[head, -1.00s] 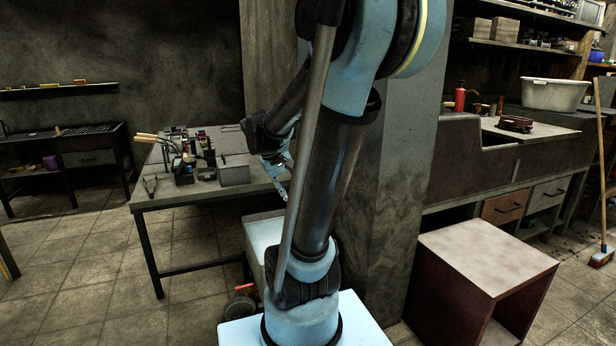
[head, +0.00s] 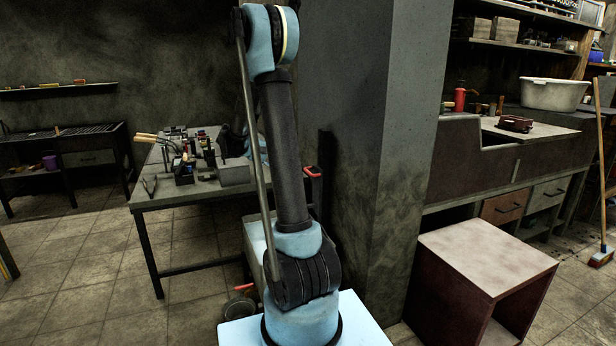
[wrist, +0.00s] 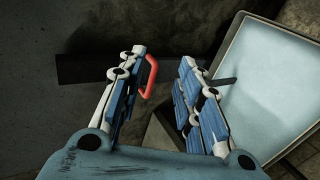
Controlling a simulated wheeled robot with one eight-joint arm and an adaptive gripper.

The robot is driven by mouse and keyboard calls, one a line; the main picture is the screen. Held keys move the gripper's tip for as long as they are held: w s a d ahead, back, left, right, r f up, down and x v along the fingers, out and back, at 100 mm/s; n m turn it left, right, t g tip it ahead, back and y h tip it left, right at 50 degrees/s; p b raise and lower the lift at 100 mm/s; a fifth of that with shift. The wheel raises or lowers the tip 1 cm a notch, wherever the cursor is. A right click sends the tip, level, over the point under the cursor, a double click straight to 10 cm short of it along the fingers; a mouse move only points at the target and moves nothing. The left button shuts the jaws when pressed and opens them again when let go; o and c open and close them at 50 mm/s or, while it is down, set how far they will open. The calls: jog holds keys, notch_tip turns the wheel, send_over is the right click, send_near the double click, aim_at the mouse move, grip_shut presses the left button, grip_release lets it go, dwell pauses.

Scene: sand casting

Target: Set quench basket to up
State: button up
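A red-handled lever (head: 313,172) on a dark upright part stands beside the grey pillar, behind my arm. In the wrist view a red handle (wrist: 150,76) shows close to the inner side of the left finger. My gripper (wrist: 162,58) is open, its two blue and white fingers spread apart. I cannot tell whether the left finger touches the handle. A pale blue, box-like thing with a raised rim (wrist: 238,42) is to the right of the fingers, with a dark rod over its edge. The quench basket itself cannot be made out clearly. My arm hides much of this area in the head view.
The grey pillar (head: 365,150) stands right beside the lever. A workbench (head: 200,200) with tools and a grey block is to the left. A reddish open-fronted box (head: 485,255) stands on the floor at right. Open tiled floor lies at front left.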

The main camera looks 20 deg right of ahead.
jog(key=w+a+f+h, duration=0.2)
jog(key=w+f+h, duration=0.2)
jog(key=w+f, duration=0.55)
jog(key=shift+m, duration=0.3)
jog(key=x, duration=0.5)
jog(key=w+r+x, duration=0.1)
jog(key=x, duration=0.5)
jog(key=r+x, duration=0.1)
jog(key=x, duration=0.5)
jog(key=shift+w+d+r, duration=0.1)
jog(key=shift+w+d, duration=0.25)
jog(key=shift+d, duration=0.05)
grip_shut()
